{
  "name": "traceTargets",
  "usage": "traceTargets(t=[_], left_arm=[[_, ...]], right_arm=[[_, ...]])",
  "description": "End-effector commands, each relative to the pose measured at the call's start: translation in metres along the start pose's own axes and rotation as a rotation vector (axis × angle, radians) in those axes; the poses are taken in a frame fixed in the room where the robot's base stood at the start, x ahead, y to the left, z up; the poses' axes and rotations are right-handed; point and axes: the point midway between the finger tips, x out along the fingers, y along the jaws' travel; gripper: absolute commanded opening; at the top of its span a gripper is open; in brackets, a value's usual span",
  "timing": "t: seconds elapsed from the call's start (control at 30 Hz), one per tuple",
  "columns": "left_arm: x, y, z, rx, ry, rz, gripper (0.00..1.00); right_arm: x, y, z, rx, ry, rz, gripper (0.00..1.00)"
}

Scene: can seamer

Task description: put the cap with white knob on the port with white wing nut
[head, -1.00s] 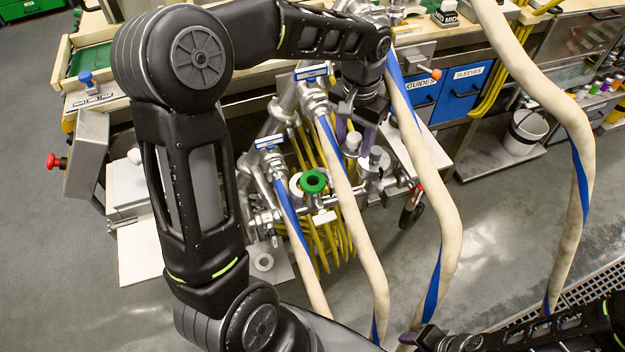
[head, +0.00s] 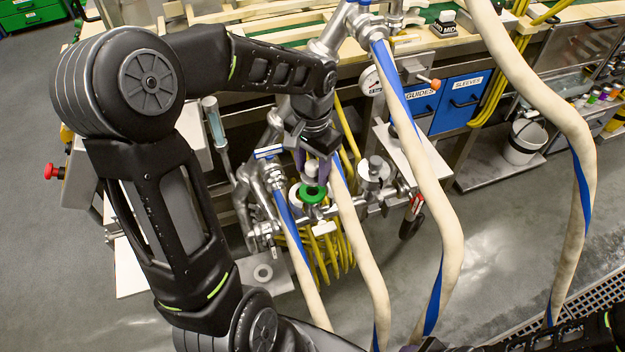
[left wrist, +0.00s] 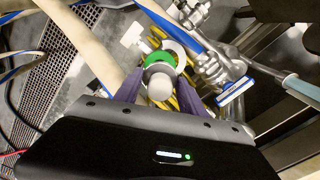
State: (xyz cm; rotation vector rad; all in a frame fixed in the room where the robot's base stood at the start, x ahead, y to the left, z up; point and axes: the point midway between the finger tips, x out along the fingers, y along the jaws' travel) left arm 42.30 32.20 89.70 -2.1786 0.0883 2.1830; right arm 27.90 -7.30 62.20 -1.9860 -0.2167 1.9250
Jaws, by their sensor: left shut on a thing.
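My left gripper (head: 314,176) is shut on the cap with white knob (head: 312,167). In the left wrist view, the rounded pale knob (left wrist: 158,82) sits between the purple fingers. Just beyond it is a port with a green ring (head: 313,194), and a white wing nut (head: 323,228) shows beside this port. The held cap appears over or close behind the green ring; I cannot tell whether they touch. The cap's underside is hidden. My right gripper (head: 430,345) is only partly visible at the bottom edge, and its jaws are unclear.
Beige hoses with blue stripes (head: 360,255) run close to the port on the right. A blue-handled valve (head: 269,152) stands to its left. Yellow hoses (head: 325,255) hang below. Open floor lies further right.

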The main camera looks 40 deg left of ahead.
Motion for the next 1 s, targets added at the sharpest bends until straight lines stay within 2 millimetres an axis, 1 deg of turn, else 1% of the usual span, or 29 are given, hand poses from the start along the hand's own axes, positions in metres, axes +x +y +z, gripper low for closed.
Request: traceTargets(t=[0.03, 0.1, 0.4, 0.47, 0.6, 0.7, 1.0], left_arm=[[0.005, 0.000, 0.000, -0.001, -0.001, 0.000, 0.00], [0.009, 0.000, -0.001, -0.001, 0.001, 0.000, 0.00], [0.011, 0.000, -0.001, -0.001, 0.001, 0.000, 0.00], [0.016, 0.000, 0.000, -0.001, 0.000, 0.000, 0.00], [0.036, 0.000, 0.000, -0.001, -0.002, 0.001, 0.00], [0.045, 0.000, -0.001, -0.001, 0.001, 0.000, 0.00], [0.047, 0.000, -0.001, -0.001, 0.003, -0.001, 0.00]], right_arm=[[-0.001, 0.000, 0.000, 0.000, 0.000, 0.000, 0.36], [-0.001, 0.000, 0.000, 0.000, 0.000, 0.000, 0.36], [-0.001, 0.000, 0.000, 0.000, 0.000, 0.000, 0.36], [-0.001, 0.000, 0.000, 0.000, 0.000, 0.000, 0.36], [-0.002, -0.001, 0.000, 0.000, 0.000, 0.000, 0.36], [-0.003, -0.001, 0.000, 0.000, 0.000, 0.000, 0.36], [-0.001, -0.001, 0.000, 0.000, 0.000, 0.000, 0.36]])
